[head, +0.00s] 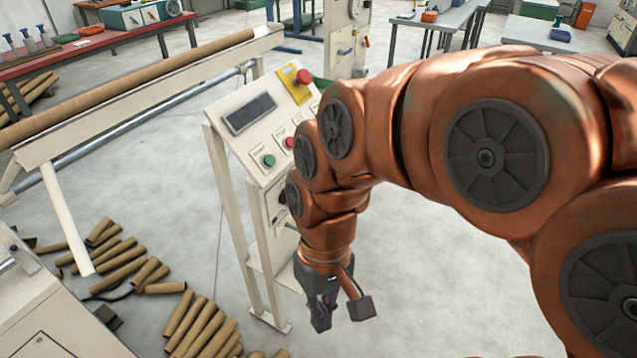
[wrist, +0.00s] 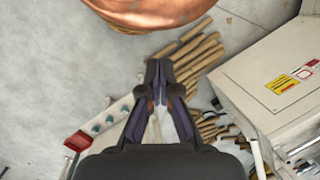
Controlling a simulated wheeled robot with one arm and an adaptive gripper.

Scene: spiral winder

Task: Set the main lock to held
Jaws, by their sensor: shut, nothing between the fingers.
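A pale control panel (head: 243,128) stands on legs left of my arm in the head view. It has a dark display, a green button (head: 268,160), a red button (head: 289,142) and a red emergency stop (head: 303,76) on a yellow plate. A box (head: 275,205) below the panel carries a dark round part, partly covered by my arm. I cannot tell which part is the main lock, or its setting. My gripper (head: 321,320) is shut and empty, pointing down, lower than the panel and in front of its stand. Its closed fingers also show in the wrist view (wrist: 159,72).
Loose cardboard tubes (head: 120,262) lie on the floor at lower left. A long tube (head: 130,85) rests on the winder's rail. A pale cabinet (head: 50,315) stands at the lower left edge; one with labels shows in the wrist view (wrist: 262,85). Floor right of my gripper is clear.

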